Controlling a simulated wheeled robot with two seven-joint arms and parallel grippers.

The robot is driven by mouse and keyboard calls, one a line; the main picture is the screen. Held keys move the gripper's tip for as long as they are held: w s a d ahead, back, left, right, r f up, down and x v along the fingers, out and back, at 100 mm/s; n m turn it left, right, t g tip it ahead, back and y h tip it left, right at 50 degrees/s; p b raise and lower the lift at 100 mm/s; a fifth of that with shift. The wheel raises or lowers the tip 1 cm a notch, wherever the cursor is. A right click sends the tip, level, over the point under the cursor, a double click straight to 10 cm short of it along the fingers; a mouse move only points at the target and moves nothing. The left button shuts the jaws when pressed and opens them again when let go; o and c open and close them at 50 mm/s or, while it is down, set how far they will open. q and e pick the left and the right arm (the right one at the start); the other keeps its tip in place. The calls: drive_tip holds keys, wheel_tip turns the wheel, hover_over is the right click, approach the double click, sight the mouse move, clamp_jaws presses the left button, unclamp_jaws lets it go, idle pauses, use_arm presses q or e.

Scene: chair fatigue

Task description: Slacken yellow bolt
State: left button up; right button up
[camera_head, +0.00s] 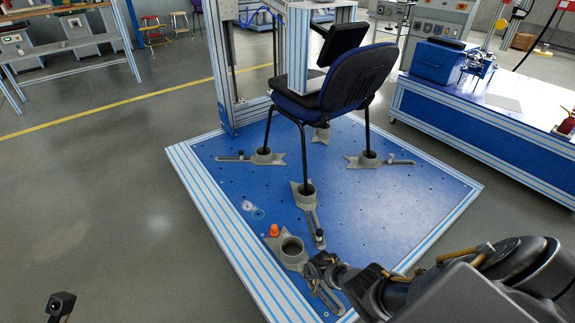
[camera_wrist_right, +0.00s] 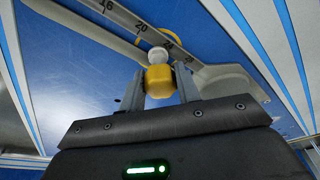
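In the right wrist view the yellow bolt (camera_wrist_right: 159,82) has a rounded yellow head and fills the gap between the two fingertips of my right gripper (camera_wrist_right: 160,88). Both fingers appear to press on its sides. Behind it lies a grey clamp arm (camera_wrist_right: 222,78) beside a numbered scale. In the head view my right gripper (camera_head: 322,264) reaches in from the right, low over the front clamp (camera_head: 291,251) of the blue plate. The yellow bolt is hidden there by the gripper.
An orange knob-like piece (camera_head: 274,231) stands beside the front clamp. A blue chair (camera_head: 352,80) stands with its legs in grey clamp cups on the blue plate (camera_head: 385,205). The test frame rises behind it. Grey floor (camera_head: 100,200) lies open at left.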

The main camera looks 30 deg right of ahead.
drive_tip(key=shift+n, duration=0.7)
drive_tip(key=shift+d+n+y, duration=0.1)
drive_tip(key=shift+n+y, duration=0.2)
drive_tip(key=shift+n, duration=0.3)
drive_tip(key=o, duration=0.6)
drive_tip(key=shift+r, duration=0.1)
drive_tip(key=p+v, duration=0.9)
drive_tip(key=v, duration=0.1)
drive_tip(key=shift+s+r, duration=0.25)
drive_tip(key=shift+s, duration=0.05)
